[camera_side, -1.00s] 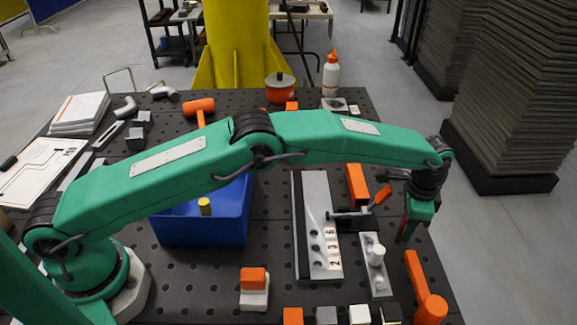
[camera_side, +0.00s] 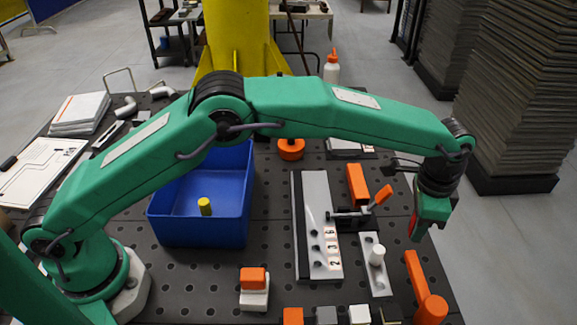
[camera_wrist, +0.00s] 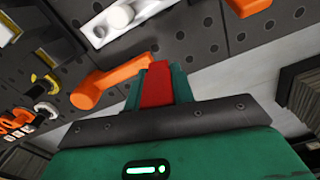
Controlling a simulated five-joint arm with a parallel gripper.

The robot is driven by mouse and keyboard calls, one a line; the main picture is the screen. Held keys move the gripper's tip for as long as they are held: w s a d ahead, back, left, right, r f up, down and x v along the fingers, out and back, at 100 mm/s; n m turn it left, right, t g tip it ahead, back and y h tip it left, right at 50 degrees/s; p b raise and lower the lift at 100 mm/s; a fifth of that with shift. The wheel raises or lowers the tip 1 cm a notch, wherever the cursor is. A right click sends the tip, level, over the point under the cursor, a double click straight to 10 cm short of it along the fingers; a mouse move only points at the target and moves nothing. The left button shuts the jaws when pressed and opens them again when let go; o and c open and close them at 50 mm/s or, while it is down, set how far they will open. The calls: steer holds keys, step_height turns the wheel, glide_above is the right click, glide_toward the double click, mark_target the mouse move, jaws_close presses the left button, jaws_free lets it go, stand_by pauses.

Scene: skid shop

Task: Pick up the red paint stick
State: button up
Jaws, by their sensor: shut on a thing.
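The red paint stick (camera_wrist: 157,84) is held between the green fingers of my gripper (camera_wrist: 160,82) in the wrist view. In the side view, a small red part of the stick (camera_side: 413,229) shows at the gripper (camera_side: 422,226), which hangs above the right edge of the dark perforated table. My gripper is shut on the stick. Most of the stick is hidden by the fingers and the gripper body.
An orange mallet-like tool (camera_side: 422,285) lies below the gripper at the table's right edge. A grey plate with a white knob (camera_side: 377,256) and an orange-handled clamp (camera_side: 379,198) are to its left. A blue bin (camera_side: 234,205) with a yellow cylinder (camera_side: 205,206) stands mid-table.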

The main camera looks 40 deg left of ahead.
steer(key=shift+s+d+r, duration=0.35)
steer(key=shift+s+r, duration=0.1)
steer(key=shift+s, duration=0.25)
steer(key=shift+s+d+r, duration=0.35)
steer(key=shift+s+r, duration=0.15)
steer(key=shift+s, duration=0.2)
steer(key=shift+s+d+r, duration=0.35)
steer(key=shift+s+r, duration=0.1)
steer(key=shift+s, duration=0.25)
